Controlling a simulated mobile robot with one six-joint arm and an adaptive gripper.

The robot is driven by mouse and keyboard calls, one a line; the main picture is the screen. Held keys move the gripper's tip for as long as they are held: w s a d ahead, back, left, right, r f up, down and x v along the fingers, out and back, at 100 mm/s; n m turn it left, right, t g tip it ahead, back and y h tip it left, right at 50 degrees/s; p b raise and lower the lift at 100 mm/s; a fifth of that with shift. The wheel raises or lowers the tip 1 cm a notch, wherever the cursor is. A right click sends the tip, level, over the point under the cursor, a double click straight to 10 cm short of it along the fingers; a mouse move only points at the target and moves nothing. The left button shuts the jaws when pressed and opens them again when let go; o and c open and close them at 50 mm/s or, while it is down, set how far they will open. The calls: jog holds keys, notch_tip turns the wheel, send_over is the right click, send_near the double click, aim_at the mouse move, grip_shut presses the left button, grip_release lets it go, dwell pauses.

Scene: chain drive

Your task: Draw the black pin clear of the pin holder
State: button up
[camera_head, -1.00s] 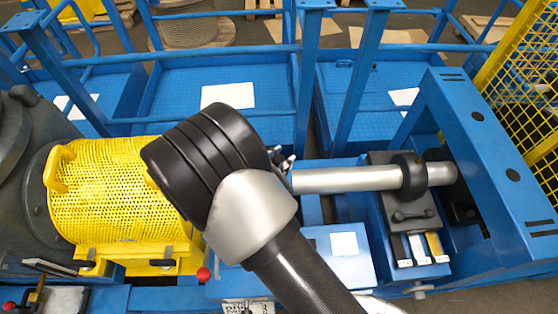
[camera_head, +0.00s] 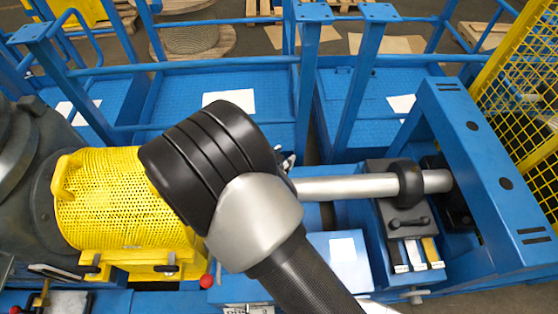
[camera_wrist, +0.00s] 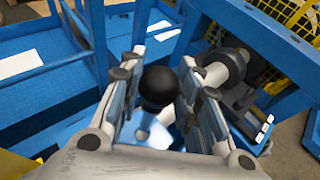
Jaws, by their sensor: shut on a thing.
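In the wrist view my gripper (camera_wrist: 160,88) is shut on the black pin (camera_wrist: 159,87), whose round black head shows between the two fingers. The shank below the head is mostly hidden, so I cannot tell whether it still sits in the pin holder. I cannot make out the pin holder in either view. In the head view my black and silver wrist covers most of the gripper; only small grey parts of it (camera_head: 287,161) show at the wrist's right edge.
A yellow perforated guard (camera_head: 125,200) stands left of my arm. A silver shaft with a black collar (camera_head: 406,183) runs to the right, near a blue frame (camera_head: 485,165). A blue box (camera_head: 338,270) with a white label lies below the shaft. Blue railings (camera_head: 230,62) stand behind.

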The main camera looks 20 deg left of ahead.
jog(key=shift+r+p, duration=0.9)
jog(key=shift+r, duration=0.65)
jog(key=shift+a, duration=0.1)
